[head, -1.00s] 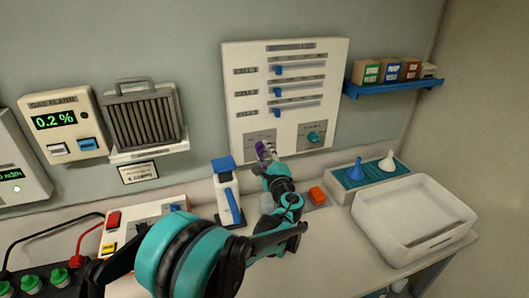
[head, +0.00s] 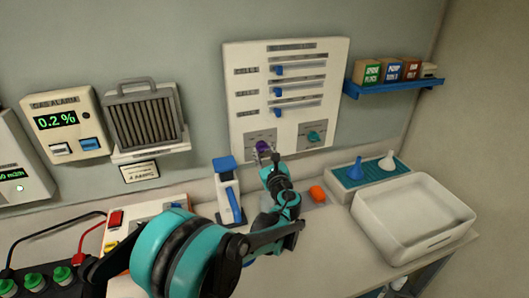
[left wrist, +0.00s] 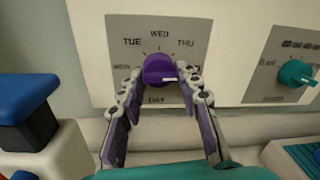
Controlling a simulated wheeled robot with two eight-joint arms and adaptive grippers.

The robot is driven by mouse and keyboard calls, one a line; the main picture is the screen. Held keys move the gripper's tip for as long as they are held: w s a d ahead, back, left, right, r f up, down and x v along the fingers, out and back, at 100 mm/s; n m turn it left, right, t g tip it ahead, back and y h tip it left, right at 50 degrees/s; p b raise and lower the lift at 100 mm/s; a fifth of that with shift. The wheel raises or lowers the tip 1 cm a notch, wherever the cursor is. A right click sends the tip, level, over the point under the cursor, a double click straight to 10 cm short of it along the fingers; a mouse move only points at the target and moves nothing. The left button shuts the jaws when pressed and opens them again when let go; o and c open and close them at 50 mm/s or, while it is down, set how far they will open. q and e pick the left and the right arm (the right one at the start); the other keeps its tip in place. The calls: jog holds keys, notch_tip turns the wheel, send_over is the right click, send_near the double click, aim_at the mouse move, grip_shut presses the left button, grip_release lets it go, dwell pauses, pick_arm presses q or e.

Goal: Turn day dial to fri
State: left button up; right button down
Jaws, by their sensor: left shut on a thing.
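The day dial is a purple knob (left wrist: 159,69) on a grey plate (left wrist: 187,38) of the white wall panel. TUE, WED and THU are printed in an arc above it and DAY below; the labels at its left and right are partly covered by my fingers. My left gripper (left wrist: 160,80) is shut on the knob, one finger on each side. A short white mark shows at the knob's lower right, towards the half-hidden right-hand label. In the head view the purple knob (head: 263,146) shows just beyond my left gripper (head: 264,155). My right gripper is not in view.
A teal dial (head: 314,137) sits right of the day dial, below several blue-knobbed sliders. A blue-and-white device (head: 226,180) stands close left of my forearm. An orange object (head: 317,193) and a white tub (head: 413,218) are to the right on the counter.

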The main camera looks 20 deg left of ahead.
pick_arm(q)
jog(key=shift+m, duration=0.4)
jog(key=o, duration=1.1)
jog(key=shift+a, duration=0.15)
jog(key=shift+o, duration=0.2)
jog(key=shift+s, duration=0.1)
jog(key=v, duration=1.2)
